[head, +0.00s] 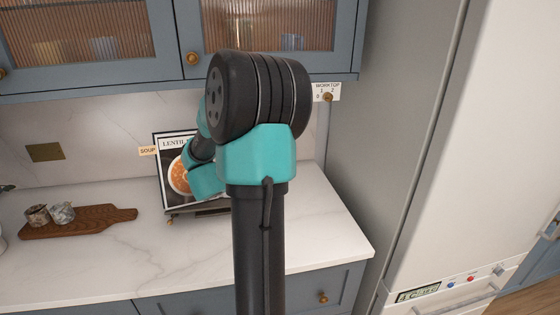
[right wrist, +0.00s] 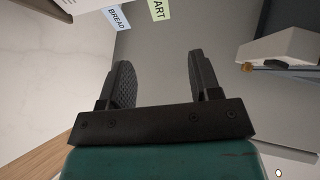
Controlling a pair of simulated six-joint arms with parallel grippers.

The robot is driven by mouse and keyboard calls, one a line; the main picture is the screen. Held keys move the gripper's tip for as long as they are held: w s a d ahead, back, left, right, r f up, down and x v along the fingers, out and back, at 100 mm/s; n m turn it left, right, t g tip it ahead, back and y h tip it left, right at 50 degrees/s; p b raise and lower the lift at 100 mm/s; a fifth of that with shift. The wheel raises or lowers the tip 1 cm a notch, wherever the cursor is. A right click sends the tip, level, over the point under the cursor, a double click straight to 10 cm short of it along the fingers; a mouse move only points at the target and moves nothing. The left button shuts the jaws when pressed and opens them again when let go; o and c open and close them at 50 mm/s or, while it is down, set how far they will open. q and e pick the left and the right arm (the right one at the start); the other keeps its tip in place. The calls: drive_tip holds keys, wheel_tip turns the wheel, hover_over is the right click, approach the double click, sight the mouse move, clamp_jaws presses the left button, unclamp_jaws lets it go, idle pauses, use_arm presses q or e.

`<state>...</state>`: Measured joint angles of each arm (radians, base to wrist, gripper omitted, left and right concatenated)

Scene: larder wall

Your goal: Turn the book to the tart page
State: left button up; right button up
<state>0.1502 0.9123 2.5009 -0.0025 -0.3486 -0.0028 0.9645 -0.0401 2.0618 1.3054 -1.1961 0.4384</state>
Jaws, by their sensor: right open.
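The cookbook (head: 172,170) stands on a dark stand on the worktop in the head view, showing a lentil page with a bowl of orange soup. A SOUP tab (head: 147,151) sticks out at its left. My right arm covers the book's right side. In the right wrist view my right gripper (right wrist: 160,57) is open, with nothing between its fingers. Beyond the fingertips are a blue-lettered BREAD tab (right wrist: 117,17) and a pale green tab reading "ART" (right wrist: 158,10), cut off by the top edge. My left gripper is not in view.
A wooden board (head: 80,221) with two small jars (head: 61,212) lies at the left. Glass-fronted cupboards (head: 90,35) hang above the book. A tall white fridge (head: 480,150) stands at the right. The worktop (head: 310,215) right of the book is clear.

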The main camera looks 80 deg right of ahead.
drive_tip(key=x, duration=1.5)
drive_tip(key=shift+c, duration=0.2)
drive_tip(key=c, duration=0.7)
drive_tip(key=shift+a, duration=0.1)
